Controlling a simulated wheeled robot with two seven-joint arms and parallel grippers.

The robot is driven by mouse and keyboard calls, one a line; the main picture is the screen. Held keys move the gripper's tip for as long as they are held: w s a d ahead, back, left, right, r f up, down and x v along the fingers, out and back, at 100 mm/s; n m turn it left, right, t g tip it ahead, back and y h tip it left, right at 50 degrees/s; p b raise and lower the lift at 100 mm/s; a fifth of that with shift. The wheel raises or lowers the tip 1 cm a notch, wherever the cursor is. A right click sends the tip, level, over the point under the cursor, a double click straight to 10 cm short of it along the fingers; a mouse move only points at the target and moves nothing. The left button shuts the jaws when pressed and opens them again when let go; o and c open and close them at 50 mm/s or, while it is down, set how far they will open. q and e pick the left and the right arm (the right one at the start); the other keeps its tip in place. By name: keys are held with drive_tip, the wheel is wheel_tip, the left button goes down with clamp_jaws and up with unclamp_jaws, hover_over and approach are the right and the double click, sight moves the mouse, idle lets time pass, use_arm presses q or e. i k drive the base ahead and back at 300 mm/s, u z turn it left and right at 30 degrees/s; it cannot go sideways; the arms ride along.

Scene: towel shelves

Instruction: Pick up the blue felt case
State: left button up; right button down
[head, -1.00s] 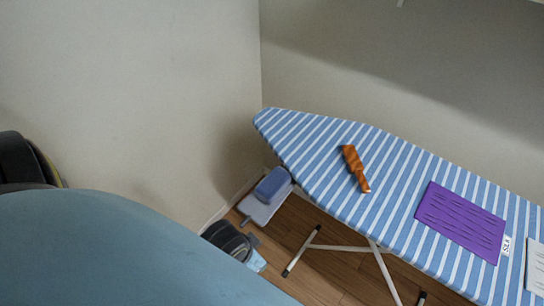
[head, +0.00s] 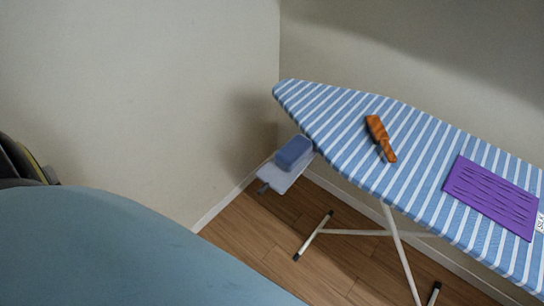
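A small blue block-like object (head: 293,152), which looks like the blue felt case, rests on the light grey tray (head: 278,178) by the narrow end of the ironing board. The tray sits lower than the board top, and the board's edge is close to the right of the case. The case's surface is too small to make out in detail. Neither of my grippers shows in the head view, and nothing touches the case.
The ironing board (head: 340,125) has a blue and white striped cover. A brown wooden brush-like object (head: 380,138) and a purple mat (head: 492,197) lie on it. White legs (head: 402,255) stand on the wooden floor (head: 240,235). Pale walls (head: 150,90) meet behind the tray.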

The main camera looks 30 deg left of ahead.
sight(291, 154)
drive_tip(key=u, duration=0.5)
drive_tip(key=k, duration=1.1)
drive_tip(key=z, duration=0.15)
drive_tip(key=i, duration=1.7)
drive_tip(key=u, duration=0.95)
